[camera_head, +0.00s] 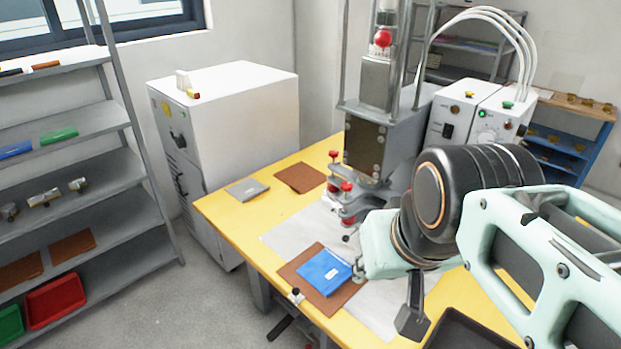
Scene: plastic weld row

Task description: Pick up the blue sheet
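The blue sheet (322,268) lies flat on a larger brown sheet (330,304) near the front edge of the yellow table, with a small pale label on it. My gripper (413,318) is to the right of the blue sheet and apart from it in the picture. Only one dark finger part shows clearly, pointing down. My arm hides the rest, so its opening cannot be judged. Nothing is seen held in it.
A press (372,140) with red knobs stands behind the blue sheet. A grey sheet (247,189) and another brown sheet (300,177) lie at the table's far left. A dark tray (470,335) is at the front right. Shelves (75,130) stand at the left.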

